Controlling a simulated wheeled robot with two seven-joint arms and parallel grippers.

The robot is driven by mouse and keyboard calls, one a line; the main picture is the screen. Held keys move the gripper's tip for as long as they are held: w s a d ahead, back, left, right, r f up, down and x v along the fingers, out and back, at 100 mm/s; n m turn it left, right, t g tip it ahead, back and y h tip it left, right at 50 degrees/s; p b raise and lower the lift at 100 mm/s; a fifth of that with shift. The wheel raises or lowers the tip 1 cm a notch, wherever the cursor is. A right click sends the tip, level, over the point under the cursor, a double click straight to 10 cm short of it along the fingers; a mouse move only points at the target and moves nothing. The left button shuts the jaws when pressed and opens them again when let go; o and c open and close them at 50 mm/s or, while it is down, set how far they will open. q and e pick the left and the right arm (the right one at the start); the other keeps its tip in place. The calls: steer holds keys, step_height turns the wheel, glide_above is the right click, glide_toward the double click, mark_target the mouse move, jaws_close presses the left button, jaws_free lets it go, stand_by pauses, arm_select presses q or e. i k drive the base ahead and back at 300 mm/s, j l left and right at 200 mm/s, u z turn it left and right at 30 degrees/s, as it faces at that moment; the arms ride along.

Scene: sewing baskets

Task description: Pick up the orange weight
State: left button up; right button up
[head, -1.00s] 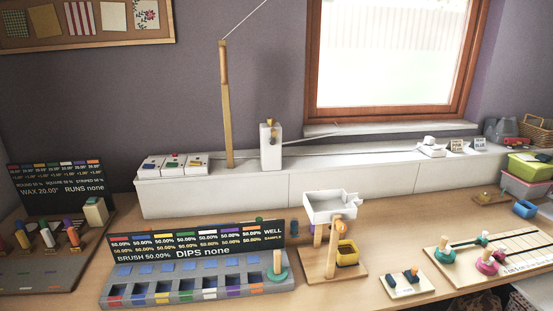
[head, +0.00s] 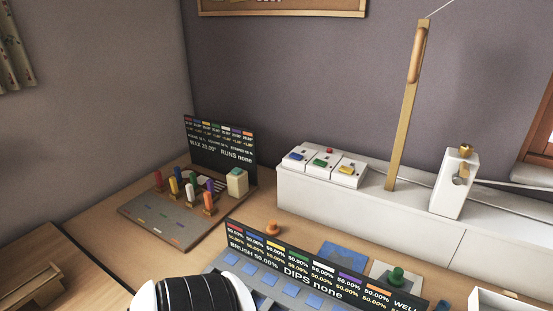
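The orange weight (head: 272,229) is a small knobbed piece. It stands on the wooden table behind the left end of the dark DIPS board (head: 320,275), in the head view. Nothing is touching it. A white and black rounded part of my own arm shows at the bottom edge, in front of the board's left end. Neither of my grippers is in view.
A green knobbed piece (head: 396,276) stands on a pale card behind the board, beside a blue sheet (head: 343,256). A grey tray (head: 160,222) with several coloured crayon-like sticks lies at the left. A long white ledge (head: 320,205) runs behind. Bare table surrounds the orange weight.

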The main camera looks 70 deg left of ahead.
mark_target(272, 230)
steer(key=i+u, duration=0.1)
steer(key=u, duration=2.1)
steer(key=k+j+z, duration=0.1)
